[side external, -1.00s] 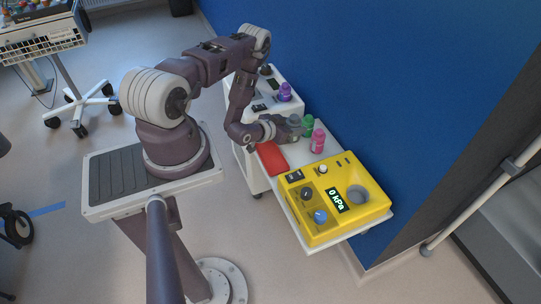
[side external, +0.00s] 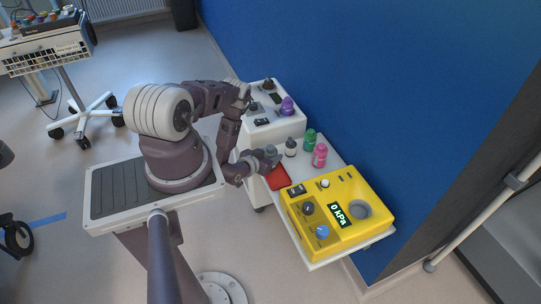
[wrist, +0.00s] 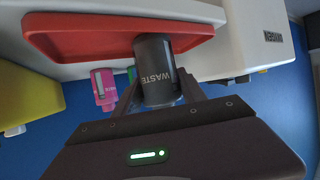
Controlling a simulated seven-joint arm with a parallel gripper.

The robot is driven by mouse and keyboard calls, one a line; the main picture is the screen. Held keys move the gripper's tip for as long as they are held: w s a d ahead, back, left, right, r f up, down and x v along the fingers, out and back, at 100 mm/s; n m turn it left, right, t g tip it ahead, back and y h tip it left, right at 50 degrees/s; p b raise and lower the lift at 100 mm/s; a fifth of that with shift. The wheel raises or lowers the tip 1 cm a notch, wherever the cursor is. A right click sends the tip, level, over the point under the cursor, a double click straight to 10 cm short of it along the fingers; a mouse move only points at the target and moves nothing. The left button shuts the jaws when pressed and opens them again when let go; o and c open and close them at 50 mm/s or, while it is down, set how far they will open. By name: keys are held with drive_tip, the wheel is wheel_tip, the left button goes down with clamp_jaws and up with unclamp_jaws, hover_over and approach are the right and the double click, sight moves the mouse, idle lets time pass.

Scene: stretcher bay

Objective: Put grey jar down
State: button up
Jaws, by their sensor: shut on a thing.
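The grey jar (wrist: 157,72), dark and marked WASTE, is between the fingers of my gripper (wrist: 160,98) in the wrist view. In the side view my gripper (side external: 268,158) is shut on the jar (side external: 271,149) at the far-left part of the red tray (side external: 279,178). In the wrist view the jar's end overlaps the tray (wrist: 75,38). I cannot tell whether the jar touches the tray or hangs just above it.
A dark bottle with a pale label (side external: 291,148), a green bottle (side external: 309,142) and a pink bottle (side external: 319,157) stand right of my gripper. A yellow 0 kPa unit (side external: 352,190) is in front. The tray's near part is bare.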

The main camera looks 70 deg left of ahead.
drive_tip(key=o, duration=1.5)
drive_tip(key=shift+f, duration=0.1)
drive_tip(key=shift+c, duration=0.2)
